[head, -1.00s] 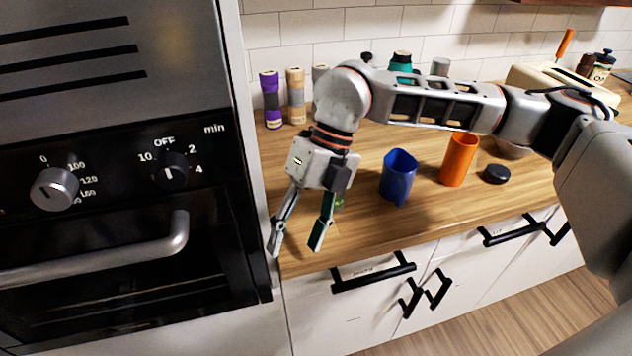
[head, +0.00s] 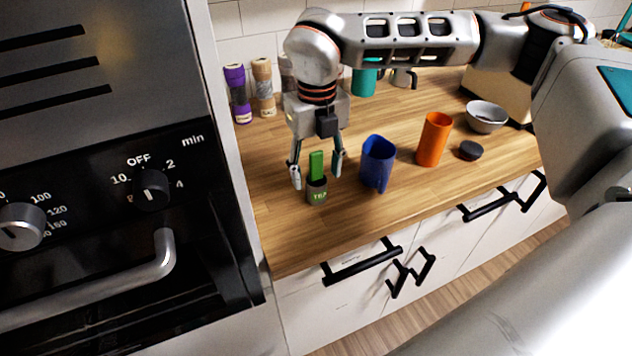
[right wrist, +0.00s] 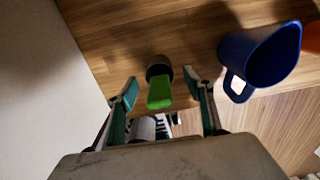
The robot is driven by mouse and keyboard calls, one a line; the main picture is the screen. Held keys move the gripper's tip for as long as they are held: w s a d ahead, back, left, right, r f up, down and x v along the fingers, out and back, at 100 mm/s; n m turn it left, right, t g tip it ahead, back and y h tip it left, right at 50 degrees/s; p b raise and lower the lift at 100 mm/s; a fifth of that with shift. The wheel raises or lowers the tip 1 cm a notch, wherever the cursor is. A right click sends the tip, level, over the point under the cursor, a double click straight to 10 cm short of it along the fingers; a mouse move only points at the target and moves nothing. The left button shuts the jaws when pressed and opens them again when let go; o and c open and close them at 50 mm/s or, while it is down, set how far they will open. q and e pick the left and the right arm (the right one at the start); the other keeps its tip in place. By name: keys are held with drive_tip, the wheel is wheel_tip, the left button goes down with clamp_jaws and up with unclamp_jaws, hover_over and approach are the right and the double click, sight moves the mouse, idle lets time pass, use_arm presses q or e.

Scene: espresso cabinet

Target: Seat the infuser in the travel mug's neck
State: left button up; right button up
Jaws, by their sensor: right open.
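The infuser stands upright on the wooden counter, with a bright green handle (head: 317,165) on a dark cup marked TEA (head: 317,192). My right gripper (head: 317,177) points down over it, open, with one finger on each side of the handle. In the right wrist view the green handle (right wrist: 160,93) lies between the spread fingertips (right wrist: 160,86), with a gap on both sides. A tall orange cup (head: 434,139), which looks like the travel mug, stands upright to the right. A dark round lid (head: 471,150) lies beside it. My left gripper is out of view.
A blue handled mug (head: 377,164) stands just right of the gripper, between infuser and orange cup. A grey bowl (head: 486,117) is further right. Purple (head: 238,94) and tan (head: 263,88) jars stand at the back. The oven (head: 110,190) bounds the left; the front counter is clear.

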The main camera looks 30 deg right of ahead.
drive_tip(key=shift+f, duration=1.4)
drive_tip(key=c, duration=1.2)
drive_tip(key=shift+w+r, duration=0.1)
wheel_tip(320, 180, up, 20)
drive_tip(key=shift+f, duration=0.1)
